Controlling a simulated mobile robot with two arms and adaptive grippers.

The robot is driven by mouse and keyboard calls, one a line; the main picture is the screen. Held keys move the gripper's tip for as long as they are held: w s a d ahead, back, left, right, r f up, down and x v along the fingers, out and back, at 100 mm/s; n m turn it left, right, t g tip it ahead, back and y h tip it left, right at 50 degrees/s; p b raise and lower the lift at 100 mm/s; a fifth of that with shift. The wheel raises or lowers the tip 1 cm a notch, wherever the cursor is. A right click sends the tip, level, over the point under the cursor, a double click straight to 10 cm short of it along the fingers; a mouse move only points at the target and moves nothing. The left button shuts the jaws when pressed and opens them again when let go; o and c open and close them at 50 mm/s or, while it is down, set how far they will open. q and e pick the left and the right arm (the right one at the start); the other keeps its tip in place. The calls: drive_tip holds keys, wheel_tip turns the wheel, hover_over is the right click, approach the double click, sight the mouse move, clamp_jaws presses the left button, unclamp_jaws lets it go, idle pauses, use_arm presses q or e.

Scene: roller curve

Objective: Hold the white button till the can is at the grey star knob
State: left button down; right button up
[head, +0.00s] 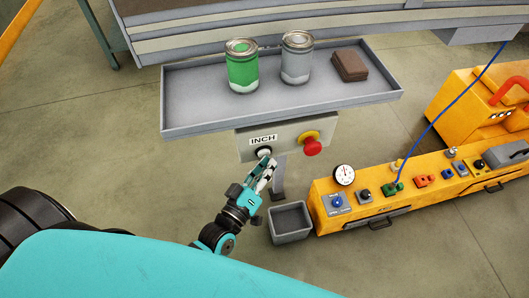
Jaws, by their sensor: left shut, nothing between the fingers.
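The white button (264,151) sits under an INCH label on a grey control box (290,136) below the tray. My left gripper (267,163) is shut and empty, with its fingertips at the lower edge of the button. I cannot tell whether they touch or press it. A green can (242,68) and a grey can (297,60) stand upright on the tray. I cannot tell which can the task means. I see no grey star knob, and no can on the visible strip of conveyor. My right gripper is not in view.
A red mushroom button (311,147) is right of the white one. The conveyor side rail (210,36) runs behind. A grey bin (290,221) and a yellow panel (385,212) stand lower right.

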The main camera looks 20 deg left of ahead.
use_arm(q)
drive_tip(key=shift+s+d, duration=0.3)
drive_tip(key=shift+s, duration=0.1)
drive_tip(key=shift+s+d+p, duration=0.35)
drive_tip(key=shift+s+d, duration=0.35)
drive_tip(key=shift+s, duration=0.35)
drive_tip(key=shift+s+d+p, duration=0.3)
drive_tip(key=shift+s+d, duration=0.4)
drive_tip(key=shift+s, duration=0.35)
